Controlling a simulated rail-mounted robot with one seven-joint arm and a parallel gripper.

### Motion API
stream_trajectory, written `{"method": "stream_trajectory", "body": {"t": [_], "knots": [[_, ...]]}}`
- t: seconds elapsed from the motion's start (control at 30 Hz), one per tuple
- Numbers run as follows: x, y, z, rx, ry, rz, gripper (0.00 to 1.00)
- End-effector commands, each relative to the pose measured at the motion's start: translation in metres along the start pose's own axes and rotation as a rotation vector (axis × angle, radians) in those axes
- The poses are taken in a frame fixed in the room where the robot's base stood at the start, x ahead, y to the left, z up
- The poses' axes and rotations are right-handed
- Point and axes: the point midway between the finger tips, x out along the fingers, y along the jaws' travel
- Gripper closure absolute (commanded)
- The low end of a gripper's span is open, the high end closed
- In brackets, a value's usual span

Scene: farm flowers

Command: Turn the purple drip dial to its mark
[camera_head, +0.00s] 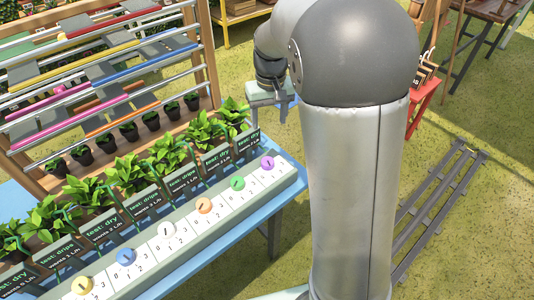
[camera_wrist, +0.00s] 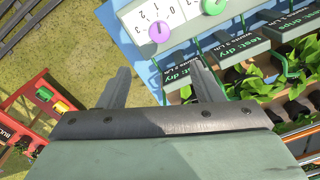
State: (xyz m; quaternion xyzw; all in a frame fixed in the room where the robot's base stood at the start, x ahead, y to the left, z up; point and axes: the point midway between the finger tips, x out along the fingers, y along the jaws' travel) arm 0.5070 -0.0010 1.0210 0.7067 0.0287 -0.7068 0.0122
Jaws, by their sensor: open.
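The purple drip dial (camera_head: 267,163) is the last dial at the far right end of the white, numbered dial strip (camera_head: 217,230). It also shows in the wrist view (camera_wrist: 159,33), near the top, with a thin pointer line on its face. I cannot tell which number the pointer meets. A dark sign reading "test: dry" (camera_wrist: 188,77) stands beside it; its smaller line is hard to read. My gripper (camera_wrist: 160,68) is open and empty, its fingers apart from the dial. In the head view my arm partly hides my gripper, beyond the strip's far end.
A green dial (camera_head: 237,183) sits beside the purple one, with orange, white, blue and yellow dials further along. Potted plants and signs (camera_head: 180,179) line the back of the strip. A red stand (camera_wrist: 40,100) with coloured blocks is at left in the wrist view.

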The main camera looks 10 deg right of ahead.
Motion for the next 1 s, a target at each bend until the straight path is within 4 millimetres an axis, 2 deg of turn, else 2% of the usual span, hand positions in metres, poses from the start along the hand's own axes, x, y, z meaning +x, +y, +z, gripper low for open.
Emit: {"method": "stream_trajectory", "body": {"t": [0.6, 0.8, 1.0], "knots": [[0.128, 0.0, 0.002, 0.001, -0.005, 0.001, 0.41], [0.154, 0.0, 0.002, 0.001, -0.002, 0.0, 0.41], [0.164, 0.0, 0.001, 0.001, 0.0, 0.0, 0.41]]}}
